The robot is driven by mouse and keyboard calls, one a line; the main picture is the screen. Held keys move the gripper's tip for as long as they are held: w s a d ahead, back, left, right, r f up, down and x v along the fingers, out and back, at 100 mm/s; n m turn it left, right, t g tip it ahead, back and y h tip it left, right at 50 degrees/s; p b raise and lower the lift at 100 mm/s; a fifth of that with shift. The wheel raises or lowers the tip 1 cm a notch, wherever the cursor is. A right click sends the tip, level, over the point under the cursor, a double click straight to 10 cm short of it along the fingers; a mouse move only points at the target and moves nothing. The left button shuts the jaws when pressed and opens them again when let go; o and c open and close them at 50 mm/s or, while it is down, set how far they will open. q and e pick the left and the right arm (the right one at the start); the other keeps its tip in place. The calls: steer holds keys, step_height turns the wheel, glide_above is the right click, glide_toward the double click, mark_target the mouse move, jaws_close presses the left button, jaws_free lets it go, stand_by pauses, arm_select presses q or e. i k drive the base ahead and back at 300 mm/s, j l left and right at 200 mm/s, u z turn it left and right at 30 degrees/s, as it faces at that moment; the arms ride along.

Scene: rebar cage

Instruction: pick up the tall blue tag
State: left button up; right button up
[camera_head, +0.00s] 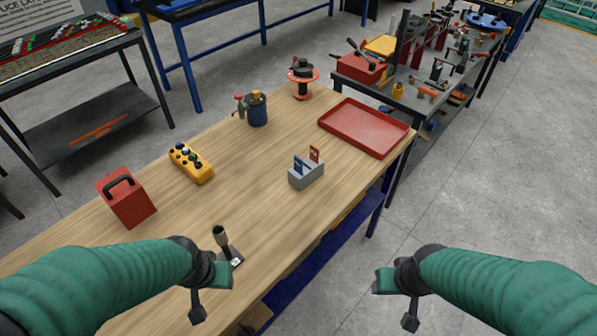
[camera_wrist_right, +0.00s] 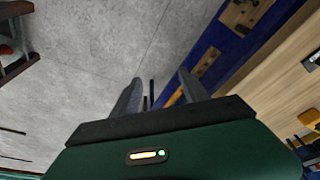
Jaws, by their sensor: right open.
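The blue tag (camera_head: 298,166) stands upright in a small grey holder (camera_head: 308,180) near the middle of the wooden table. An orange-red tag (camera_head: 314,154) stands in the same holder, just to its right. My left gripper (camera_head: 210,292) is over the table's near edge, left of and nearer than the holder; its jaw gap is not clear. My right gripper (camera_head: 397,297) is off the table, over the floor, right of and nearer than the holder. In the right wrist view its two fingers (camera_wrist_right: 160,82) are apart with nothing between them.
A red tray (camera_head: 364,128) lies behind the holder to the right. A blue-grey canister (camera_head: 257,110), a yellow control box (camera_head: 191,163) and a red box (camera_head: 126,198) stand on the table. A dark upright piece (camera_head: 222,240) is near my left gripper. The tabletop around the holder is clear.

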mark_target(297, 162)
steer(key=i+l+u, duration=0.15)
steer(key=u, duration=0.85)
steer(key=i+l+u, duration=0.2)
steer(key=l, duration=0.45)
steer(key=i+l+u, duration=0.1)
steer(key=l+u, duration=0.15)
steer(key=l, duration=0.35)
steer(key=i+l+u, duration=0.2)
steer(key=l, duration=0.5)
steer(key=k+j, duration=0.05)
steer(key=k, duration=0.05)
